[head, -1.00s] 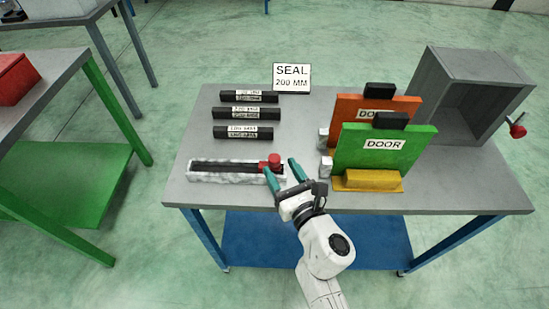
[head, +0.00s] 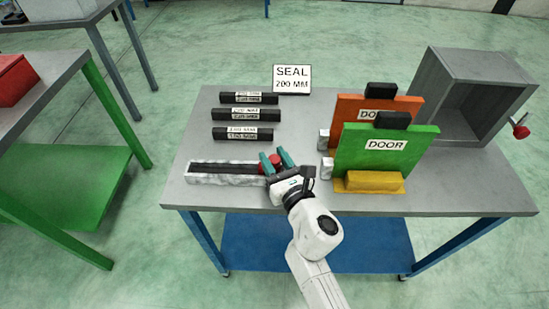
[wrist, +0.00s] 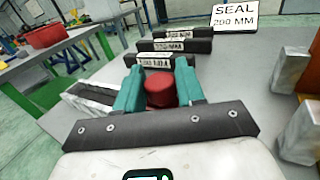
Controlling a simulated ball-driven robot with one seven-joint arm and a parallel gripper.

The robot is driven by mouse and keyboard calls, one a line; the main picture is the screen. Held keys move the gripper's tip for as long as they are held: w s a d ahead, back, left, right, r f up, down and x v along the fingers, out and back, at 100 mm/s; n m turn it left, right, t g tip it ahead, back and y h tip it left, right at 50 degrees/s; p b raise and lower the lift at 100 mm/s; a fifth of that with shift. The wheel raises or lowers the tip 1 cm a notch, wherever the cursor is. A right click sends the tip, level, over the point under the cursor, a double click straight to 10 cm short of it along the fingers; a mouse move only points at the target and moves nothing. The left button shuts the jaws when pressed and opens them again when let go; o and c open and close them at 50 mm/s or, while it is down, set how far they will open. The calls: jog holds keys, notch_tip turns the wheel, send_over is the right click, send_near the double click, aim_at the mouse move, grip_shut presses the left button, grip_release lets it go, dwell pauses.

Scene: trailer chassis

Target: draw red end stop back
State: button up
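The red end stop (head: 275,161) is a round knob at the right end of a pale, speckled channel (head: 197,179) with a dark slot. My gripper (head: 276,158) is at that end, one teal finger on each side of the knob. In the wrist view the red end stop (wrist: 160,93) fills the space between the fingers (wrist: 160,85), with no clear gap on either side. The fingers appear shut on it. The stop's lower part and the channel's right end are hidden by my gripper.
Several dark seal bars (head: 246,114) lie behind the channel, before a SEAL 200 MM sign (head: 291,79). Green (head: 385,150) and orange (head: 350,112) door panels stand to the right, with pale blocks (head: 326,168) close by. A grey open box (head: 473,95) is at the far right.

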grip_shut()
jog(key=d+p, duration=0.2)
jog(key=d, duration=0.2)
jog(key=shift+d+r, duration=0.1)
jog(key=shift+d, duration=0.6)
jog(key=o, duration=0.6)
grip_release()
jog(key=shift+d, duration=0.1)
jog(key=shift+c, duration=0.2)
